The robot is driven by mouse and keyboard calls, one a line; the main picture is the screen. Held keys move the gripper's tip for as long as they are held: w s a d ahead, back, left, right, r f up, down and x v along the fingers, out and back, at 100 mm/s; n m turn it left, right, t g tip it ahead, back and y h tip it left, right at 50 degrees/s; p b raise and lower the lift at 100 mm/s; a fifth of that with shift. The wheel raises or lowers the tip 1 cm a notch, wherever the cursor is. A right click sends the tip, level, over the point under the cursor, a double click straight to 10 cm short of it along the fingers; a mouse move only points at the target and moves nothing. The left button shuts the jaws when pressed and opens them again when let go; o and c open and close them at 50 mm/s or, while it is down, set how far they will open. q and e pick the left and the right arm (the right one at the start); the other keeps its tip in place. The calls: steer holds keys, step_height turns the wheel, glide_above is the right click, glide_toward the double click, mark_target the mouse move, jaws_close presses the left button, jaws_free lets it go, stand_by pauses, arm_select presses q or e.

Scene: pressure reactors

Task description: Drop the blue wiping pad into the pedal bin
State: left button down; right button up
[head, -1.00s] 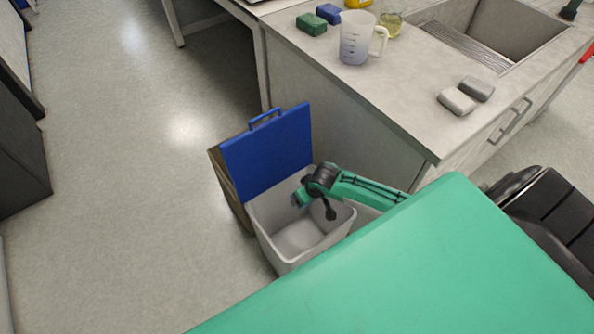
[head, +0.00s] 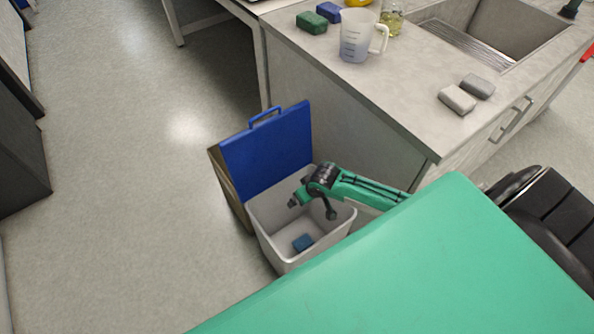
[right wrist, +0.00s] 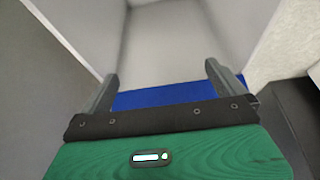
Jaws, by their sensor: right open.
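The pedal bin (head: 262,229) stands on the floor beside the bench, its blue lid (head: 267,150) raised. The blue wiping pad (head: 303,242) lies inside on the pale bin floor, below my right gripper and apart from it. My right gripper (head: 296,200) is over the bin's opening, partly hidden by its own wrist. In the right wrist view its two fingers (right wrist: 160,85) are spread with nothing held between them. A blue surface behind the fingers there looks like the lid. My left gripper is not in view.
The bench (head: 400,110) carries a green block (head: 312,22), a blue block (head: 329,12), a measuring jug (head: 357,35), a glass vessel (head: 391,18) and two grey blocks (head: 457,99) (head: 478,86) near the sink (head: 490,30). Floor left of the bin is clear.

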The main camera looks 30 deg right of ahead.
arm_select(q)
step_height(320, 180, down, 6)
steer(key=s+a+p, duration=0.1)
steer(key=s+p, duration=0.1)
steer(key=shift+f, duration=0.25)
arm_select(e)
steer(key=v, duration=1.3)
steer(key=shift+r, duration=0.3)
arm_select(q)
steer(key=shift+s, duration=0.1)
